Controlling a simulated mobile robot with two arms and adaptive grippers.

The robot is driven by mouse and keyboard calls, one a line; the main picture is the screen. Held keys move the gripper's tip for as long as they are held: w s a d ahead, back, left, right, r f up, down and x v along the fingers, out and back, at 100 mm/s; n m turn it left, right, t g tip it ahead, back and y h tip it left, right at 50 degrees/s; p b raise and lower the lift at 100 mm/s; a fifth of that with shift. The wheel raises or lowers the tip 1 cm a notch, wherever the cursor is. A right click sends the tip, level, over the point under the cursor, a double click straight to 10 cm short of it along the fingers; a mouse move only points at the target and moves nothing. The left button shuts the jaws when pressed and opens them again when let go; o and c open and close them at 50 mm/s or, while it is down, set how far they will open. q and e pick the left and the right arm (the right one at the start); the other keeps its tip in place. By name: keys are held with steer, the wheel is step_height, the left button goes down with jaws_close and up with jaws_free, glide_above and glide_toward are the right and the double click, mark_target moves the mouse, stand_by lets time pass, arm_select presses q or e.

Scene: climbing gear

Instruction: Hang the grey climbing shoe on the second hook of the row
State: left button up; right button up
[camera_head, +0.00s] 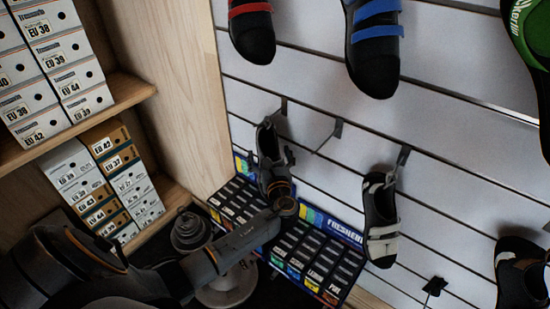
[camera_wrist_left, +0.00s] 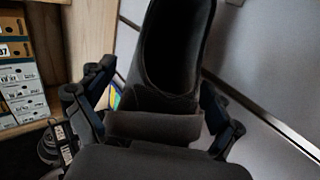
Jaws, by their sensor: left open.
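The grey climbing shoe (camera_head: 266,140) is upright, with its opening up, close under the leftmost hook (camera_head: 282,106) of the lower row. Whether its loop is still on that hook is too small to tell. My left gripper (camera_head: 277,168) is open, with its fingers around the shoe's lower part. In the left wrist view, the shoe (camera_wrist_left: 172,60) fills the middle between the spread fingers (camera_wrist_left: 152,112); contact is unclear. The second hook (camera_head: 329,136) is bare, just right of the shoe. My right gripper is not in view.
A black shoe with white straps (camera_head: 380,215) hangs on the third hook (camera_head: 403,156). Red-strapped (camera_head: 253,35) and blue-strapped (camera_head: 375,60) shoes hang above. Small display boxes (camera_head: 318,250) stand below the hooks. A wooden shelf (camera_head: 128,92) with shoeboxes is at the left.

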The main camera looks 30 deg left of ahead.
mark_target(260, 156)
arm_select(q)
steer(key=c, duration=1.5)
steer(key=shift+s+r+p, duration=0.2)
steer(key=shift+r+p, duration=0.55)
steer(key=shift+p, duration=0.2)
steer(key=shift+s+a+r+p, duration=0.15)
steer(key=shift+s+p, duration=1.1)
steer(key=shift+s, duration=0.55)
steer(key=shift+s, duration=0.1)
